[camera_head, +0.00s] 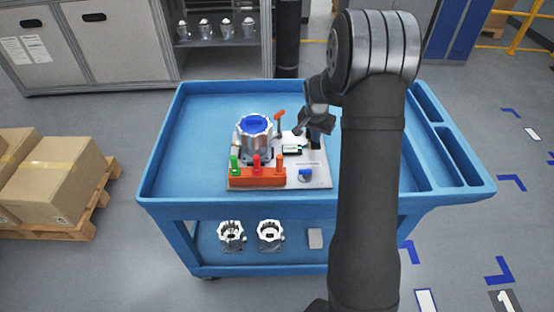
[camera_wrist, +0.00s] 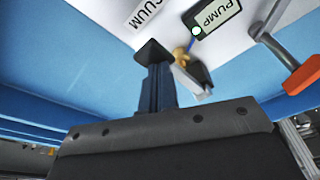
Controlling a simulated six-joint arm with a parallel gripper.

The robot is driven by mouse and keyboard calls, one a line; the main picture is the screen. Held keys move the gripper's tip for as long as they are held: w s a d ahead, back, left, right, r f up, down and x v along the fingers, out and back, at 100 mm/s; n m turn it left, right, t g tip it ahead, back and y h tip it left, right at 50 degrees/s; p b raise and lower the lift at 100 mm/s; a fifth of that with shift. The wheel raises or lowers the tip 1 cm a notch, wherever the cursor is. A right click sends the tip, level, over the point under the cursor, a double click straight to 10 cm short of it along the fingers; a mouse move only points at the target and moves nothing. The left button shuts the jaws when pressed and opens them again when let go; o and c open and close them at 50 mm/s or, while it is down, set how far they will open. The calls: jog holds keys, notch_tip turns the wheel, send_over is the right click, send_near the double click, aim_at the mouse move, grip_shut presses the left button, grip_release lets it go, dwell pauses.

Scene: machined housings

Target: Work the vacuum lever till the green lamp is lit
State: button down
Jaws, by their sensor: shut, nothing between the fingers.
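My gripper (camera_head: 313,124) is shut and empty above the right part of the white plate (camera_head: 318,179). In the wrist view its dark fingers (camera_wrist: 155,75) stand near the VACUUM lettering. A silver-grey part with a brass fitting (camera_wrist: 182,57) lies just right of them; I cannot tell whether it is the vacuum lever or whether the fingers touch it. The PUMP box (camera_wrist: 218,16) is beyond, with a bright, pale lamp with a greenish rim (camera_wrist: 196,31) at its corner. It also shows in the head view (camera_head: 292,149). A silver housing with a blue top (camera_head: 254,126) stands left of it.
A red-orange block (camera_head: 257,179) with green, red and orange knobs is at the plate's front. A small blue part (camera_head: 305,173) is right of it. The blue cart's left side (camera_head: 190,150) is clear.

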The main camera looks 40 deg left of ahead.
jog(key=shift+x, duration=0.9)
jog(key=shift+w+v, duration=0.2)
jog(key=shift+v, duration=1.3)
jog(key=shift+w+v, duration=0.25)
jog(key=shift+v, duration=1.25)
jog(key=shift+a, duration=0.1)
jog(key=shift+s+x, duration=0.2)
jog(key=shift+x, duration=0.8)
jog(key=shift+s+x, duration=0.2)
jog(key=shift+x, duration=0.75)
jog(key=shift+s+x, duration=0.2)
jog(key=shift+x, duration=0.8)
jog(key=shift+w+v, duration=0.2)
jog(key=shift+v, duration=0.75)
jog(key=shift+w+v, duration=0.2)
jog(key=shift+v, duration=0.8)
jog(key=shift+w+v, duration=0.2)
jog(key=shift+v, duration=0.75)
jog(key=shift+r, duration=0.2)
jog(key=v, duration=0.3)
jog(key=shift+w+a+r, duration=0.1)
jog(key=shift+w+r, duration=0.2)
jog(key=shift+r, duration=0.2)
